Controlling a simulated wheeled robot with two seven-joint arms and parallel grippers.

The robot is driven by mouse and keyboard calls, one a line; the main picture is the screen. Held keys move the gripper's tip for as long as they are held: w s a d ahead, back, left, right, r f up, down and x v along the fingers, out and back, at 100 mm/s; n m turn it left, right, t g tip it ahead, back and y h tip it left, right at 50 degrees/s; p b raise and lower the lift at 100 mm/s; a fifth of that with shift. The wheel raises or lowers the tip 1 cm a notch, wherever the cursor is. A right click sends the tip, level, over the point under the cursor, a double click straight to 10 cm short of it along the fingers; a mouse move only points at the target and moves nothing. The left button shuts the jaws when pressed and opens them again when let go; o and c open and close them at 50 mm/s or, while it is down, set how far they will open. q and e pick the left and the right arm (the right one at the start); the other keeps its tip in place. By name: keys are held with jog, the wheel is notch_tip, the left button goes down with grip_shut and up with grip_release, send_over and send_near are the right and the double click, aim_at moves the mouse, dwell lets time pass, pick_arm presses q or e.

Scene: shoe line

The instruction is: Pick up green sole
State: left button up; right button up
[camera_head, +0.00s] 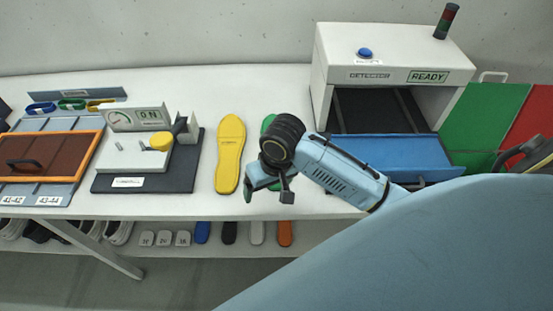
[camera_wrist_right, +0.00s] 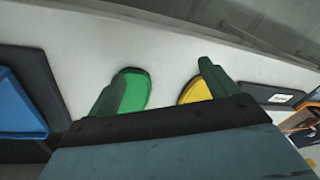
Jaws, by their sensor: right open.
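The green sole (camera_head: 268,122) lies on the white table, right of the yellow sole (camera_head: 230,150). In the head view my right gripper (camera_head: 268,188) is over it and hides most of it. In the right wrist view the rounded end of the green sole (camera_wrist_right: 134,92) shows between my open right fingers (camera_wrist_right: 161,72), close beside the left one. The end of the yellow sole (camera_wrist_right: 197,91) shows near the right finger. Nothing is held. Whether a finger touches a sole cannot be told. My left gripper is not in view.
The white detector (camera_head: 385,55) with its blue tray (camera_head: 385,150) stands to the right. A press with a yellow knob on a dark base (camera_head: 185,175) stands left of the yellow sole. A lower shelf holds several small soles (camera_head: 257,232).

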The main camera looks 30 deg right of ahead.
jog(key=w+d+r, duration=0.1)
jog(key=w, duration=0.1)
jog(key=w+d+r+m, duration=0.1)
jog(key=w+d, duration=0.1)
jog(key=w+d+r+m, duration=0.1)
jog(key=w, duration=0.1)
jog(key=shift+d+r+g+h, duration=0.15)
jog(key=shift+r+g+h, duration=0.15)
jog(key=shift+h, duration=0.1)
jog(key=w+d+r+m, duration=0.3)
jog(key=w+d+r, duration=0.1)
jog(key=d+r, duration=0.1)
jog(key=shift+m+g+h, duration=0.3)
jog(key=shift+g, duration=0.1)
notch_tip(320, 180, down, 13)
jog(key=shift+w+a+f+b, duration=0.1)
jog(key=shift+a+f+b, duration=0.1)
jog(key=shift+b, duration=0.35)
jog(key=c, duration=1.2)
